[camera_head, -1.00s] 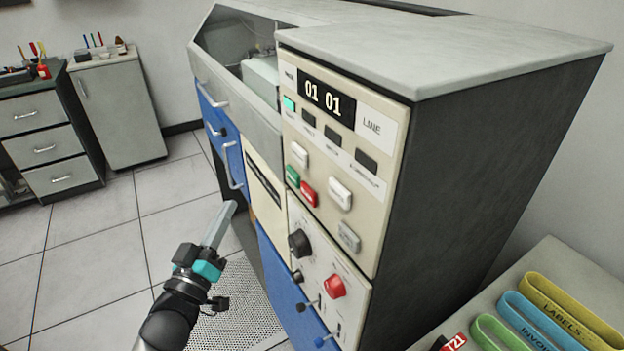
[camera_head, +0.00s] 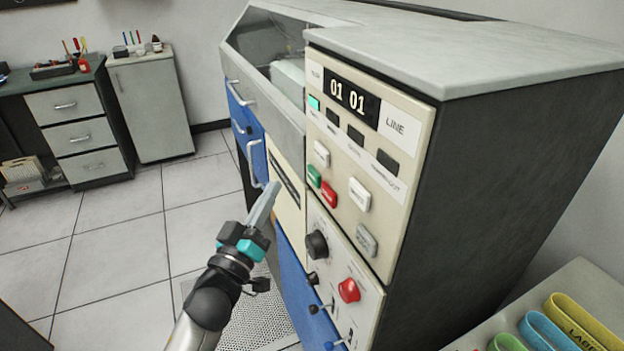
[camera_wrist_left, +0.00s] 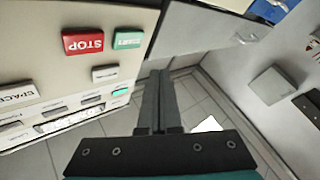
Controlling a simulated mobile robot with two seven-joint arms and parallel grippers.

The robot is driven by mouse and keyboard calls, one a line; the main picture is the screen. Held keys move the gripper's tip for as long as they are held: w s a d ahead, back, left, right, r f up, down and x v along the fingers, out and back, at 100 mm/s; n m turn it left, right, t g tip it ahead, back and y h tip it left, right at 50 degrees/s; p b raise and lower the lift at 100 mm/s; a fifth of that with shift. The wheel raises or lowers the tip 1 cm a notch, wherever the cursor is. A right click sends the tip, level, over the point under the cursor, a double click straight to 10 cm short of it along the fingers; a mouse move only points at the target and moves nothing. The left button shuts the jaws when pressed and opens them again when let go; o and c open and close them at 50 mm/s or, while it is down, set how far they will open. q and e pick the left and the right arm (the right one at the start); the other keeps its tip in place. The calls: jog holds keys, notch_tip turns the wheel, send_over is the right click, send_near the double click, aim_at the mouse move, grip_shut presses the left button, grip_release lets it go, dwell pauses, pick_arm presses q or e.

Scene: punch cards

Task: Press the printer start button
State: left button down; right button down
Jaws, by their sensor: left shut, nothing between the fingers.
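The printer's cream control panel (camera_head: 398,185) faces me in the head view. Its green button (camera_head: 314,176), whose label is too small to read there, sits just left of a red button (camera_head: 328,194). In the left wrist view the red button (camera_wrist_left: 83,41) reads STOP, upside down, and the green button (camera_wrist_left: 128,39) is beside it. My left gripper (camera_head: 268,192) is shut and empty. It is to the left of the green button and slightly lower in the head view, apart from the panel. In the left wrist view its fingers (camera_wrist_left: 157,78) point past the panel's edge. My right gripper is not in view.
White and grey buttons, a black knob (camera_head: 317,244) and a red knob (camera_head: 349,290) are close by on the panel. Blue doors with handles are on the machine's left side. Colored bands (camera_head: 580,318) lie on a surface at lower right. Open tiled floor is at left.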

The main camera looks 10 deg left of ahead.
aim_at(308, 170)
pick_arm(q)
jog(key=shift+w+d, duration=0.65)
jog(key=shift+d, duration=0.35)
jog(key=shift+w+d, duration=0.65)
jog(key=shift+d, duration=0.3)
jog(key=shift+d, duration=0.1)
dwell(0.5)
jog(key=shift+w+d, duration=0.2)
jog(key=shift+d, duration=0.05)
jog(key=shift+w+d, duration=0.25)
jog(key=shift+d, duration=0.1)
dwell(0.8)
jog(key=shift+a, duration=0.1)
jog(key=shift+s+a, duration=0.5)
jog(key=shift+a, duration=0.1)
jog(key=shift+a, duration=0.1)
